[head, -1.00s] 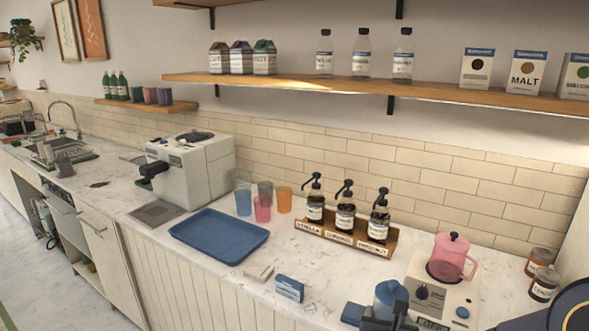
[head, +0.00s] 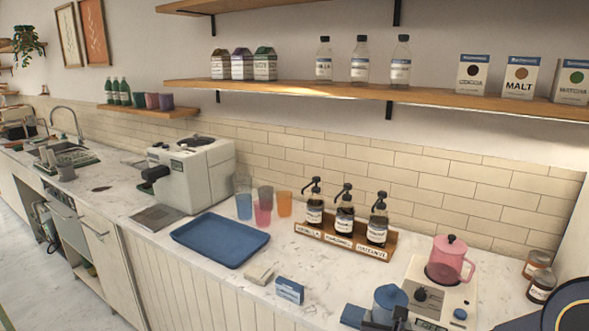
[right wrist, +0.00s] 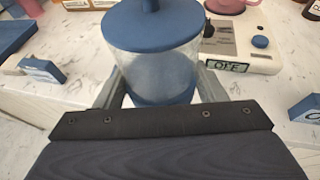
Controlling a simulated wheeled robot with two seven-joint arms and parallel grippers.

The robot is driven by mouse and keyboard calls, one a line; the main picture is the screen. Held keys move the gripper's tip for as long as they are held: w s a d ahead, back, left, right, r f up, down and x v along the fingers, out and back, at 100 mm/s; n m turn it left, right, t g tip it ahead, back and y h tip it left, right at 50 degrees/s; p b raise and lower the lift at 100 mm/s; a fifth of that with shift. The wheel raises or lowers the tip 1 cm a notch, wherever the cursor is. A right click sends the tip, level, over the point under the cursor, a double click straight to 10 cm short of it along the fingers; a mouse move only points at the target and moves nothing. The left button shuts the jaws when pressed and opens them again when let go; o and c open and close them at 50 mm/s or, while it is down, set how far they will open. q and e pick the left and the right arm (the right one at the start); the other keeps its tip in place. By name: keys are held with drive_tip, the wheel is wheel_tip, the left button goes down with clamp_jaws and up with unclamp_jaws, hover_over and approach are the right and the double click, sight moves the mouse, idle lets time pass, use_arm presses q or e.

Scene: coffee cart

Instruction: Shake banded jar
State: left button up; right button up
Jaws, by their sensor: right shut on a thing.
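The banded jar (right wrist: 152,60) is a clear, frosted-looking cylinder with a blue lid and knob and a blue band near its base. In the head view the jar (head: 390,297) shows at the bottom edge, in front of the hot plate, and its lower part is hidden. My right gripper (right wrist: 158,92) is shut on the jar, with one finger on each side; it also shows in the head view (head: 388,322). The jar looks upright or nearly so. Whether its base touches the counter cannot be told. My left gripper is not in view.
A white hot plate (head: 432,295) with a pink pitcher (head: 449,260) stands close behind the jar. A syrup rack (head: 340,244), small blue box (head: 290,290), blue tray (head: 222,239) and coffee machine (head: 192,172) are to the left. Dark small jars (head: 541,285) stand at right.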

sight(389, 306)
drive_tip(key=shift+w+f, duration=0.65)
drive_tip(key=shift+w, duration=0.05)
drive_tip(key=r, duration=0.4)
drive_tip(key=shift+w+r, duration=0.15)
drive_tip(key=shift+w, duration=0.25)
drive_tip(key=shift+s+r, duration=0.25)
drive_tip(key=shift+r, duration=0.25)
drive_tip(key=shift+s+r, duration=0.25)
drive_tip(key=shift+r, duration=0.25)
drive_tip(key=f, duration=0.2)
drive_tip(key=s+f, duration=0.1)
drive_tip(key=f, duration=0.1)
drive_tip(key=shift+s, duration=0.1)
drive_tip(key=f, duration=0.2)
drive_tip(key=shift+w+f, duration=0.25)
drive_tip(key=shift+f, duration=0.1)
drive_tip(key=shift+w, duration=0.65)
drive_tip(key=shift+s+r, duration=0.25)
drive_tip(key=shift+s, duration=0.25)
drive_tip(key=shift+w+f, duration=0.15)
drive_tip(key=shift+w, duration=0.1)
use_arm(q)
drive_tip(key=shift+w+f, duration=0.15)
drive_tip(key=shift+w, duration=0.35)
